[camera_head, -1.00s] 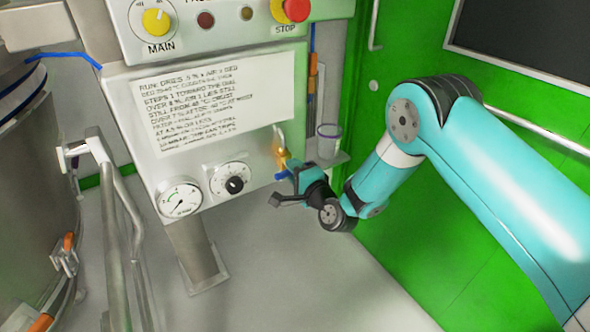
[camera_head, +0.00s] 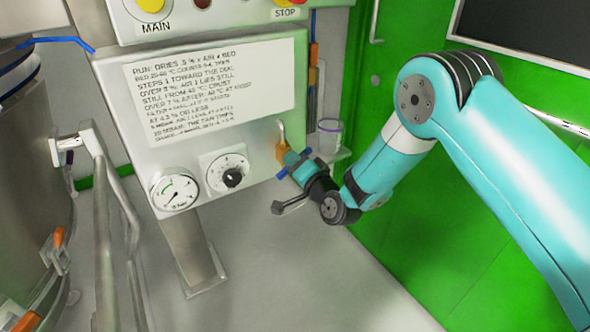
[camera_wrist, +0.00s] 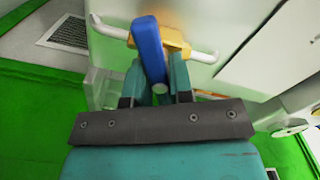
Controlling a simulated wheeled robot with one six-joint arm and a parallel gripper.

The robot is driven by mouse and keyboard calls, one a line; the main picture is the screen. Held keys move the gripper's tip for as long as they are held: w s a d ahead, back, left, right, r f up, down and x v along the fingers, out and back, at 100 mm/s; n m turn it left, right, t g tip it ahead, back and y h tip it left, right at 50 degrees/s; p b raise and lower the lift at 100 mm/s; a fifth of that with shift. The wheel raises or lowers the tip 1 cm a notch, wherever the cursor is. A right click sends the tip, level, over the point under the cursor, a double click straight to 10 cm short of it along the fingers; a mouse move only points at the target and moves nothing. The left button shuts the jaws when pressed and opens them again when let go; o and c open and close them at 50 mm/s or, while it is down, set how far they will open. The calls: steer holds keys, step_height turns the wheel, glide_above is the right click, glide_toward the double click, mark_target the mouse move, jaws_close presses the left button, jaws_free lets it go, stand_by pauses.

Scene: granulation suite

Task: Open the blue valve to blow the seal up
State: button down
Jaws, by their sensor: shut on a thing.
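The blue valve has a brass-yellow body (camera_wrist: 175,40) on a white bent pipe and a flat blue lever (camera_wrist: 148,48). In the wrist view the lever runs down between my two fingers, slightly tilted. My gripper (camera_wrist: 158,82) is shut on the lever, with one teal finger on each side. In the head view my gripper (camera_head: 293,164) is at the right edge of the control panel, at the valve body (camera_head: 281,150). Blue ends show on both sides of the fingers; the middle of the lever is hidden there.
The panel's lower face carries a round pressure gauge (camera_head: 175,190) and a black-knobbed dial (camera_head: 231,176), left of my gripper. A clear cup (camera_head: 329,137) stands on a small shelf just right of the valve. A steel vessel (camera_head: 30,180) and rails are at far left.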

steer(key=n+b, duration=0.3)
steer(key=shift+f+n, duration=0.25)
steer(key=shift+n, duration=0.15)
steer(key=n+b, duration=0.3)
steer(key=shift+n, duration=0.3)
steer(key=n+b, duration=0.4)
steer(key=b, duration=0.1)
steer(key=shift+r+n, duration=0.15)
steer(key=shift+n, duration=0.15)
steer(key=c, duration=1)
jaws_free()
steer(key=shift+r, duration=0.1)
